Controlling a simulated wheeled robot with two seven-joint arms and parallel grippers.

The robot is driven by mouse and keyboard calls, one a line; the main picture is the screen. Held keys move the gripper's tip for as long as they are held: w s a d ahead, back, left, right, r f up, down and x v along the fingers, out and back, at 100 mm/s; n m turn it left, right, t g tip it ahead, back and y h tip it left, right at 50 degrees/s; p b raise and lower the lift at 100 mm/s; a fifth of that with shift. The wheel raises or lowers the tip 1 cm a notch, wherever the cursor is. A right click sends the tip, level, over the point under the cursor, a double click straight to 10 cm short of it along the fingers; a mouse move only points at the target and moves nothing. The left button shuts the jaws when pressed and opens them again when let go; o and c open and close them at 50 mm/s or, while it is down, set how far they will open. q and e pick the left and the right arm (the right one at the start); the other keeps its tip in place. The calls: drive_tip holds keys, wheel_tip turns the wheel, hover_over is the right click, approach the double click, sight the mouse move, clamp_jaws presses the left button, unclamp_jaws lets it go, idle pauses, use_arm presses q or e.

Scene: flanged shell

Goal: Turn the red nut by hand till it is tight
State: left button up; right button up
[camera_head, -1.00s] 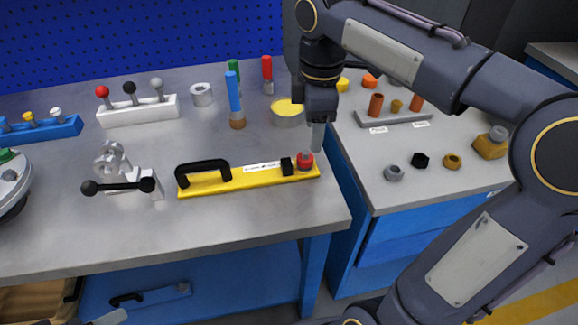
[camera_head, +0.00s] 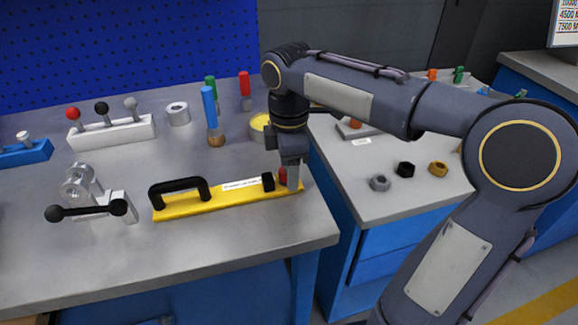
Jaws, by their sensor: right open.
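The red nut (camera_head: 283,175) sits at the right end of a yellow bar (camera_head: 228,200) with a black handle (camera_head: 180,190), a white label and a small black block. The bar lies near the front right of the grey workbench. My right gripper (camera_head: 293,180) points down at the nut, with a pale finger in front of its right side. The finger hides part of the nut, and I cannot tell whether it touches. The jaws are open. My left gripper is not in view.
A grey clamp with a black ball-ended bar (camera_head: 88,210) stands left of the yellow bar. Screwdrivers (camera_head: 210,108) and a yellow-topped tin (camera_head: 259,125) stand behind. Loose nuts (camera_head: 405,169) lie on the right bench, past a gap.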

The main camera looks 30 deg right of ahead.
drive_tip(key=c, duration=1)
drive_tip(key=shift+r, duration=0.1)
drive_tip(key=m+p, duration=0.2)
drive_tip(key=shift+r+m, duration=0.1)
drive_tip(key=shift+m, duration=0.2)
drive_tip(key=m+p, duration=0.3)
drive_tip(key=m, duration=0.1)
drive_tip(key=shift+s+a+m, duration=0.1)
drive_tip(key=shift+m, duration=0.2)
drive_tip(key=m+p, duration=0.2)
drive_tip(key=m, duration=0.2)
drive_tip(key=m+p, duration=0.1)
drive_tip(key=m, duration=0.4)
drive_tip(key=shift+a, duration=0.1)
drive_tip(key=shift+m, duration=0.4)
